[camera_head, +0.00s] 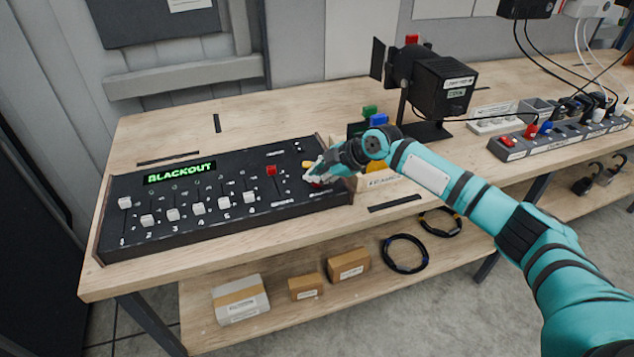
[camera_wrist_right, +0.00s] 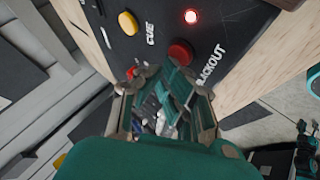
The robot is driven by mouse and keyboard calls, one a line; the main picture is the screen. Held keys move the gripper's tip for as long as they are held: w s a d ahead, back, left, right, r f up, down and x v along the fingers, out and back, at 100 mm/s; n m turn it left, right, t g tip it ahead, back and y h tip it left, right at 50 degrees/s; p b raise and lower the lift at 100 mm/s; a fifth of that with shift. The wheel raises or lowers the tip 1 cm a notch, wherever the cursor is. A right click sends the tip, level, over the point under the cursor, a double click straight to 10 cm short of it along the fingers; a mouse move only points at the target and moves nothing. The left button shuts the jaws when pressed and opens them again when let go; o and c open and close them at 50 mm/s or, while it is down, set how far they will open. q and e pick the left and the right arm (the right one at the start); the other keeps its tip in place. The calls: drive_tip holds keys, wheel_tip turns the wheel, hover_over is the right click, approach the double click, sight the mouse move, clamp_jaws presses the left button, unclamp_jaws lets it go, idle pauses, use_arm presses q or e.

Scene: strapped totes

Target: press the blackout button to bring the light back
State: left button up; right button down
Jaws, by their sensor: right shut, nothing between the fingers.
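The black lighting console (camera_head: 220,205) lies on the wooden bench, and its green display (camera_head: 180,172) reads BLACKOUT. In the right wrist view the round red blackout button (camera_wrist_right: 180,52) sits beside its BLACKOUT label, with a lit red indicator (camera_wrist_right: 190,16) near it. The yellow CUE button (camera_wrist_right: 128,23) is to its left. My right gripper (camera_head: 314,174) is over the console's right end, shut and empty. In the wrist view its fingertips (camera_wrist_right: 163,74) are close to the red button's edge; I cannot tell whether they touch. My left gripper is not in view.
A black stage lamp (camera_head: 442,85) stands behind my right arm. A power strip (camera_head: 560,136) with plugs and cables lies at the right. White faders and one red fader (camera_head: 272,170) stick up from the console. Boxes (camera_head: 240,300) sit on the lower shelf.

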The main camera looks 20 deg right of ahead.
sight(315, 184)
drive_tip(key=shift+f+b, duration=0.3)
drive_tip(key=shift+f, duration=0.1)
drive_tip(key=shift+r, duration=0.15)
idle(0.4)
drive_tip(key=shift+r+p, duration=0.55)
drive_tip(key=shift+r, duration=0.1)
drive_tip(key=shift+r, duration=0.1)
wheel_tip(315, 184, up, 5)
drive_tip(key=p, duration=0.3)
drive_tip(key=shift+p, duration=0.3)
idle(0.5)
